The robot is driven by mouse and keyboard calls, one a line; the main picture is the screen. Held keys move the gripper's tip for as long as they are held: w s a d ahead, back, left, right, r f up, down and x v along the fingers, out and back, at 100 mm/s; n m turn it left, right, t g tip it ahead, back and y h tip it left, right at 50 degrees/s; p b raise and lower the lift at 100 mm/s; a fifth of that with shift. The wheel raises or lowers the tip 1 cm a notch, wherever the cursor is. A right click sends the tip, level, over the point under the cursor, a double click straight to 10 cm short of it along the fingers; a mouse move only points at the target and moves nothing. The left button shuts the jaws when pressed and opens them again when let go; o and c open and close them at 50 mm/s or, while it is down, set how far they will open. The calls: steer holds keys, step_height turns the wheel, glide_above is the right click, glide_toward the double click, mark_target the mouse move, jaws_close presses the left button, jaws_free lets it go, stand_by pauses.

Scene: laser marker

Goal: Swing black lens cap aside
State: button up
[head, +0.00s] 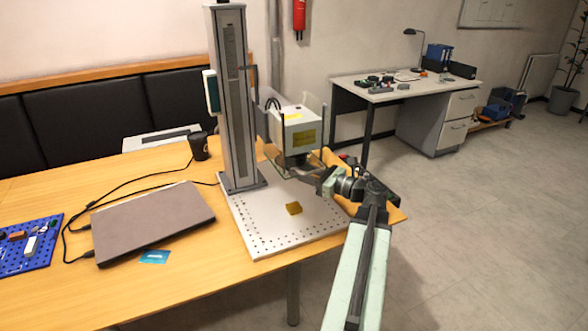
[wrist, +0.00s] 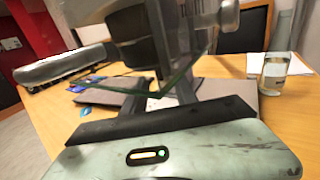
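The laser marker's white head (head: 295,130) with a yellow label hangs on a tall grey column (head: 234,95). My gripper (head: 302,173) reaches in from the right, just under the head and above the white perforated base plate (head: 262,226). In the wrist view, a dark rounded part (wrist: 148,52) shows through a clear panel (wrist: 185,68) close ahead. I cannot tell whether this is the black lens cap or the lens housing. The cap is not clearly visible in the head view. My gripper's fingers are too small and partly hidden to show whether they are open.
A closed laptop (head: 150,222), cables, a black cup (head: 199,146) and a blue pegboard (head: 30,244) are to the left. Clear guard panels surround the head closely. Open floor lies to the right.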

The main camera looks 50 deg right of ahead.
steer(key=shift+w+a, duration=0.15)
steer(key=shift+w, duration=0.45)
steer(key=shift+w+a, duration=0.15)
steer(key=shift+w, duration=0.45)
jaws_close()
stand_by(0.5)
